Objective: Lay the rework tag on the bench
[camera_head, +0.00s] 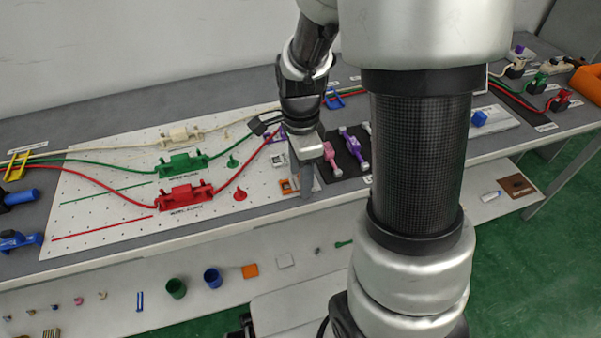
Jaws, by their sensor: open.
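The grey bench (90,120) runs along the wall, with a white pegboard sheet on it. My gripper (318,178) is over the front part of the bench, right of the red fixture, pointing down. Its fingers are apart and I see nothing held between them. A small orange and white piece (287,186) lies just left of the fingers near the bench's front edge; I cannot tell whether it is the rework tag. No other thing is clearly readable as the tag. My arm hides part of the bench.
Red (185,195), green (182,164) and cream (182,135) fixtures with cables stand on the pegboard. Pink (331,158) and purple (354,146) levers are close right of my gripper. A lower shelf holds green (176,288) and blue (212,278) cups and small parts.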

